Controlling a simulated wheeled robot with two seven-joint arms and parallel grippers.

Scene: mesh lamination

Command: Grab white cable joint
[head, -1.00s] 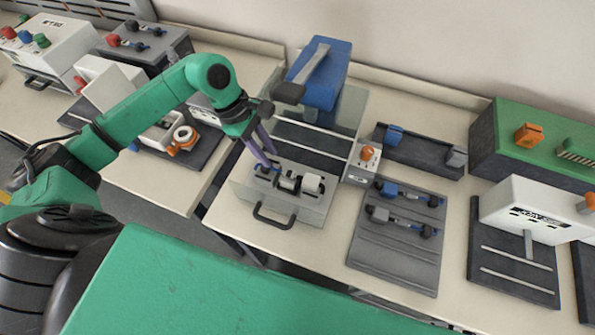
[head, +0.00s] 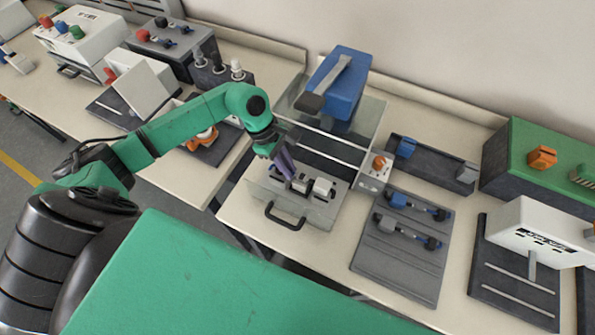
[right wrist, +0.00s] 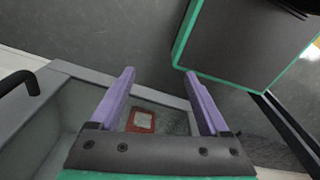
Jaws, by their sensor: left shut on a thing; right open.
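The white cable joint (head: 322,188) lies on the light grey drawer tray (head: 322,215) of the press, in the middle of the head view. Its pale cylindrical end shows to the right of my left gripper (head: 289,174). The purple fingers of my left gripper point down and are shut on the joint's left part, which they partly hide. I cannot tell whether it is lifted off the tray. My right gripper (right wrist: 165,100) shows in the right wrist view with its purple fingers wide apart and nothing between them.
The blue-topped press (head: 340,90) stands behind the tray. A grey mat (head: 400,260) with blue and grey joints lies to the right. A dark handle (head: 284,218) sticks out in front. Below my right gripper is a grey bin (right wrist: 70,115) with a small red-framed square (right wrist: 142,121).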

